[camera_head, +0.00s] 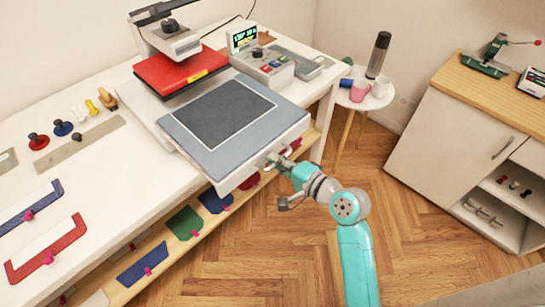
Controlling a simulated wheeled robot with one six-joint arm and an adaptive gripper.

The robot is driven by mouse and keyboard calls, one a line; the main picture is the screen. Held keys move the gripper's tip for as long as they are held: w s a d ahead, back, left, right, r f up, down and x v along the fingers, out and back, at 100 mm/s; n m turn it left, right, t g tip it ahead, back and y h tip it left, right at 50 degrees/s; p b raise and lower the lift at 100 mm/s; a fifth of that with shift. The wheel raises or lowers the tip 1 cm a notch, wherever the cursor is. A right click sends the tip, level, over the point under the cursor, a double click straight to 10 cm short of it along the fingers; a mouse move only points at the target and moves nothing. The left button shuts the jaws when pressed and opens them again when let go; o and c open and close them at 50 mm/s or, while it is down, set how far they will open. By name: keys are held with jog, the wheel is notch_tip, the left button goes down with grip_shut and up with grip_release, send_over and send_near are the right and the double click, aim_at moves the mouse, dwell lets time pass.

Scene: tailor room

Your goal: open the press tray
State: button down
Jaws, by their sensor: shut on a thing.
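The press tray (212,160) is a blue-grey plate with a dark, white-edged square pad (225,113). It extends out from under the heat press, and its front reaches the table's front edge. The red upper plate (178,74) of the press is raised behind it. My gripper (273,160) is at the tray's front right side, shut on the tray's handle. The fingers and arm hide most of the handle.
A control box (264,66) stands right of the press. Rubber stamps (63,128) and colored frames (60,247) lie on the left. A shelf (185,243) runs below the table.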

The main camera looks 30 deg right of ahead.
jog(key=c, duration=1.2)
grip_release()
jog(key=v, duration=1.2)
jog(key=shift+f, duration=0.1)
jog(key=s+a+f+n+g+h, duration=0.1)
jog(key=s+a+f+n+h, duration=0.3)
jog(key=s+f, duration=0.7)
jog(key=s+a+r+n, duration=0.2)
jog(key=s+n, duration=0.3)
jog(key=s, duration=0.2)
jog(key=s+a+r+n+t, duration=0.1)
jog(key=s+a+r+n, duration=0.1)
jog(key=s+n, duration=0.3)
jog(key=s, duration=0.3)
jog(key=shift+s+r+h, duration=0.25)
jog(key=shift+r+h, duration=0.15)
